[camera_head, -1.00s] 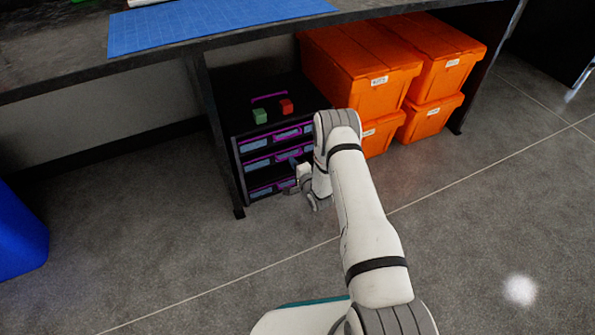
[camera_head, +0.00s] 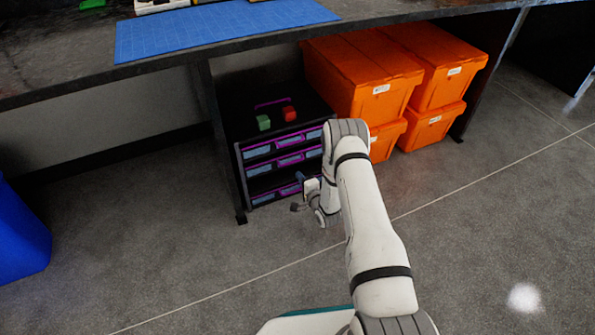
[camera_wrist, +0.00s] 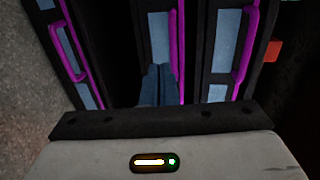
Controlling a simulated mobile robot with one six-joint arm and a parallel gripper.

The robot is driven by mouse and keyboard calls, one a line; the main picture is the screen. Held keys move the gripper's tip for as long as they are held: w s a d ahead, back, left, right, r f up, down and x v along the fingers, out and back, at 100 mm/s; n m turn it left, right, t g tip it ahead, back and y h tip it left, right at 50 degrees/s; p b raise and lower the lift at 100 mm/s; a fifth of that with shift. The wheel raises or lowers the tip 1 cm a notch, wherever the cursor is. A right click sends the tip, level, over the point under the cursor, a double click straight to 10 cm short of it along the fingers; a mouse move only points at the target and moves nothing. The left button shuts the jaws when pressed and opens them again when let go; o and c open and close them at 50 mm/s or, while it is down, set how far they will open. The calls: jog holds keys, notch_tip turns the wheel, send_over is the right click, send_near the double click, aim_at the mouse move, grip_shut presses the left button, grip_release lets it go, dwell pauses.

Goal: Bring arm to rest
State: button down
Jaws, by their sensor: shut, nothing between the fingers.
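My arm is folded down in front of a black drawer unit (camera_head: 240,175) with purple handles, under the workbench. My gripper (camera_head: 299,176) is small and partly hidden by my own arm in the head view. In the wrist view, my gripper (camera_wrist: 157,72) shows its dark blue fingers together, with nothing between them. The fingers point at the drawer fronts (camera_wrist: 221,40), close to a purple handle (camera_wrist: 177,60). I cannot tell whether they touch it.
A green block (camera_head: 264,122) and a red block (camera_head: 290,114) sit on top of the drawer unit. Orange bins (camera_head: 362,78) are stacked to its right. The bench top (camera_head: 60,75) overhangs the unit. A blue bin (camera_head: 18,235) stands at left. The floor is otherwise clear.

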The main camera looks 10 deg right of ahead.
jog(key=p+v, duration=0.2)
jog(key=v, duration=0.7)
jog(key=shift+p, duration=0.3)
jog(key=shift+s+r, duration=0.1)
jog(key=w+d+r+n+g+h+p, duration=0.1)
jog(key=w+r+n+g+p, duration=0.2)
jog(key=r, duration=0.8)
jog(key=w+d+r+n+h+p, duration=0.1)
jog(key=w+r+n+h+p, duration=0.15)
jog(key=r+p, duration=0.65)
jog(key=s+d+r+n+g+h+p, duration=0.1)
jog(key=s+r+g+p, duration=0.1)
jog(key=r, duration=1)
jog(key=s+d+r+n+g+h+p, duration=0.1)
jog(key=s+r+p, duration=0.1)
jog(key=r, duration=1)
jog(key=s+a+r+n+g+p, duration=0.1)
jog(key=s+r+n+g+p, duration=0.5)
jog(key=s+r+p, duration=0.8)
jog(key=s+r+g, duration=0.1)
jog(key=s+r, duration=1.5)
jog(key=s, duration=0.2)
jog(key=shift+s+a+r+n+p, duration=0.25)
jog(key=shift+s+a+n+p, duration=0.1)
jog(key=shift+s+a+p, duration=0.05)
